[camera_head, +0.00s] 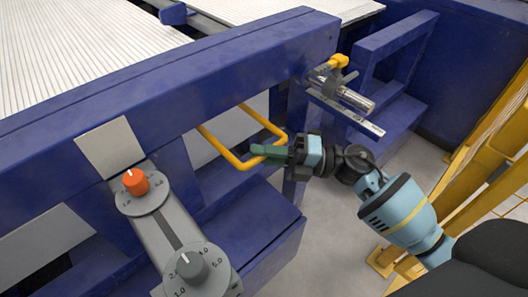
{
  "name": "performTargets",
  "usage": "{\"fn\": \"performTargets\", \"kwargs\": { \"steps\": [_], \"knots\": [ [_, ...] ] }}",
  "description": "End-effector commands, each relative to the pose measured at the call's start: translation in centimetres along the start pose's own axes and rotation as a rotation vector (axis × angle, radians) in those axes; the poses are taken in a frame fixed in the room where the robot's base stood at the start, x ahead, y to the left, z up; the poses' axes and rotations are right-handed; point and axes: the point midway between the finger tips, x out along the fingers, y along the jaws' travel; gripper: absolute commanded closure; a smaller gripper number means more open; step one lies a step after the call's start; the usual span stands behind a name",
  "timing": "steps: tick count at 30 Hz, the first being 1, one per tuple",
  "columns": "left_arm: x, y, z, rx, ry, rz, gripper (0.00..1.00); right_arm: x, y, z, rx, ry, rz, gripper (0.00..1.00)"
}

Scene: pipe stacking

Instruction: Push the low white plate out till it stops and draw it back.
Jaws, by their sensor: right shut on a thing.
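My right gripper (268,151) reaches in from the right, and its green fingers are shut on the yellow bar handle (222,149). The handle is a bent bar that sticks out below the blue frame's top beam; its far end runs back under the beam. A pale flat panel (45,238) shows low behind the blue frame at the left; it may be the low white plate, but I cannot tell whether it joins the handle. My left gripper is not in view.
A blue frame (190,85) crosses the view, with white ribbed surfaces (60,50) behind it. A grey control box with an orange knob (136,181) and a grey knob (192,266) stands at the front left. A metal clamp (345,95) is near my right arm. Yellow fencing (490,150) stands at the right.

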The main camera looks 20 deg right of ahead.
Motion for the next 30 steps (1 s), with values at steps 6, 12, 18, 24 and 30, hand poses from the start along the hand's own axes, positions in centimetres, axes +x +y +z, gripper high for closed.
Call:
{"fn": "performTargets", "kwargs": {
  "steps": [6,12,18,24,30],
  "knots": [
    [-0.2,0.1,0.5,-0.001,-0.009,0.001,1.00,0.6,-0.2,0.7,0.001,0.000,0.000,1.00],
    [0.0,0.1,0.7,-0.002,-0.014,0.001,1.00,2.7,-0.8,2.7,0.001,-0.001,0.001,1.00],
    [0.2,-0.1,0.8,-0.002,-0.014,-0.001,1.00,3.8,-1.1,3.8,0.000,-0.002,0.000,1.00],
    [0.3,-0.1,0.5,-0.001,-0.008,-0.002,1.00,3.8,-1.1,3.9,0.000,-0.003,-0.001,1.00],
    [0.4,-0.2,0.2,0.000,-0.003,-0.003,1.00,3.8,-1.1,3.9,0.000,-0.003,-0.001,0.74]
  ]
}}
